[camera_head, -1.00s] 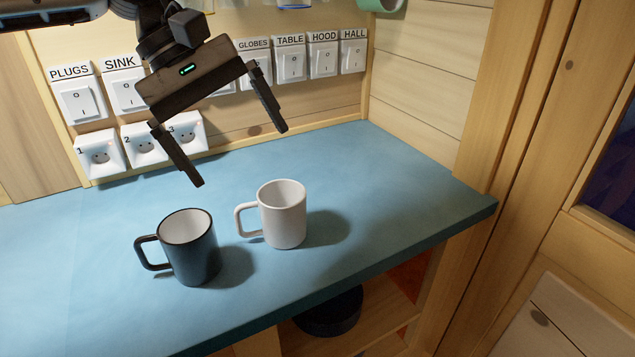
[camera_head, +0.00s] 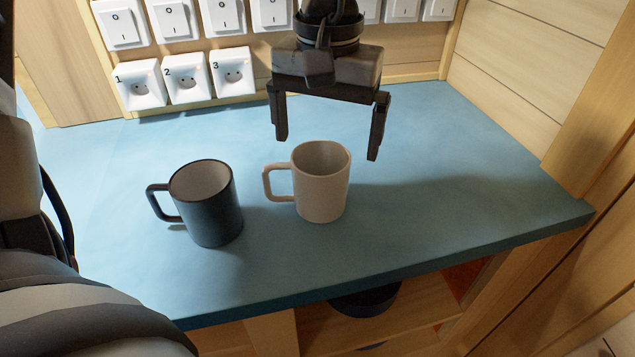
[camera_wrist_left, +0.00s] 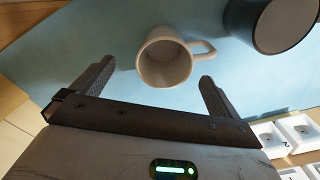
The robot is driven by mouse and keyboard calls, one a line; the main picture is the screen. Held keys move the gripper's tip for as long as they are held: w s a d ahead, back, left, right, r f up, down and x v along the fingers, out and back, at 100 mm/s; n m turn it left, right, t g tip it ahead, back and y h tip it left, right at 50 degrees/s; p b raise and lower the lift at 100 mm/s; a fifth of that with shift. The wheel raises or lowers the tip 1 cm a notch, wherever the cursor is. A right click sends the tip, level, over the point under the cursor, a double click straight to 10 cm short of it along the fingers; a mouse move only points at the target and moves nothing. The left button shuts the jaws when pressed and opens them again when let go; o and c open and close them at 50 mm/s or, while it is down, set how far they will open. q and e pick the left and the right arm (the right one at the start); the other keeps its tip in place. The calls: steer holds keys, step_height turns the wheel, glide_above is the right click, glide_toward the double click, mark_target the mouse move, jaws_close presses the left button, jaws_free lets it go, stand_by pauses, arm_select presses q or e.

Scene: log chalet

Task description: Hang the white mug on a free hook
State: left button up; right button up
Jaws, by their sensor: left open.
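The white mug (camera_head: 322,190) stands upright on the blue counter, its handle pointing left in the head view. In the left wrist view the white mug (camera_wrist_left: 165,62) lies just beyond the fingertips, roughly between them, with its open rim facing the camera. My left gripper (camera_head: 327,148) is open and empty, just behind and above the white mug, with its fingers pointing down. No hook shows in the current views. My right gripper is not in view.
A dark mug (camera_head: 207,205) with a white inside stands left of the white mug, close by; it also shows in the wrist view (camera_wrist_left: 270,28). Sockets (camera_head: 185,78) and switches line the back wall. The blue counter (camera_head: 470,175) is clear on the right.

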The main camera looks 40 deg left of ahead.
mark_target(320, 160)
arm_select(q)
steer(key=f, duration=0.4)
steer(key=shift+s+a+f, duration=0.1)
steer(key=shift+a+f, duration=0.1)
steer(key=shift+a, duration=0.15)
steer(key=shift+f, duration=0.45)
steer(key=c, duration=1.3)
